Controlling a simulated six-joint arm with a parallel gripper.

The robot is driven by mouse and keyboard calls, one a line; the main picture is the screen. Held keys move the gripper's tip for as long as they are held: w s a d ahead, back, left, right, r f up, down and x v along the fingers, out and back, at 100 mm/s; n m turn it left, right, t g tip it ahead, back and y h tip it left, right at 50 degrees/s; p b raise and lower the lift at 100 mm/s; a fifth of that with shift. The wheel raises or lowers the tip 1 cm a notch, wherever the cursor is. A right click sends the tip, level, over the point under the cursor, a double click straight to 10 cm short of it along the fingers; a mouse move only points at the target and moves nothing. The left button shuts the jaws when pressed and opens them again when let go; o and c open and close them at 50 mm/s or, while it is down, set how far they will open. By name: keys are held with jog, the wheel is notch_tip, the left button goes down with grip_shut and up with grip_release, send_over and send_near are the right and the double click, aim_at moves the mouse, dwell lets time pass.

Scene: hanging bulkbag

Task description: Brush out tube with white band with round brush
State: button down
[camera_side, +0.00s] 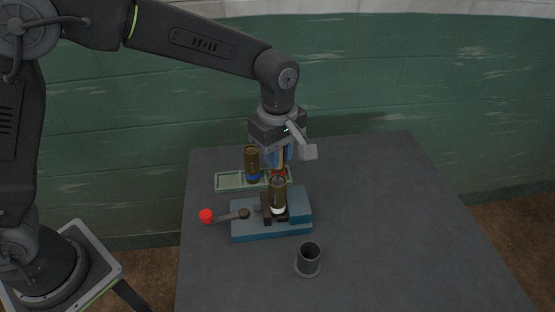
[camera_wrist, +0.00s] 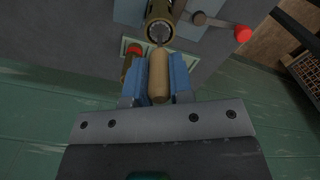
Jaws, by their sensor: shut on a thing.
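The tube with the white band (camera_side: 278,193) stands upright in the blue vise (camera_side: 252,226), its white band low near the jaws. In the wrist view its open mouth (camera_wrist: 159,31) faces the camera. My gripper (camera_side: 280,157) is shut on a tan, rounded handle (camera_wrist: 158,78), apparently the round brush's, between its blue fingers. The gripper is above and just behind the tube in the side view. The brush head is not clearly visible; I cannot tell whether it touches the mouth.
A second tube with a blue band (camera_side: 252,166) stands at the pale green tray (camera_side: 229,181) behind the vise. A red item (camera_wrist: 134,49) shows beside the handle. The vise lever has a red knob (camera_side: 206,216). A dark cup (camera_side: 309,257) stands in front. The table's right side is clear.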

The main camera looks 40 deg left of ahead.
jog(key=shift+r, duration=0.7)
jog(key=shift+r, duration=4.35)
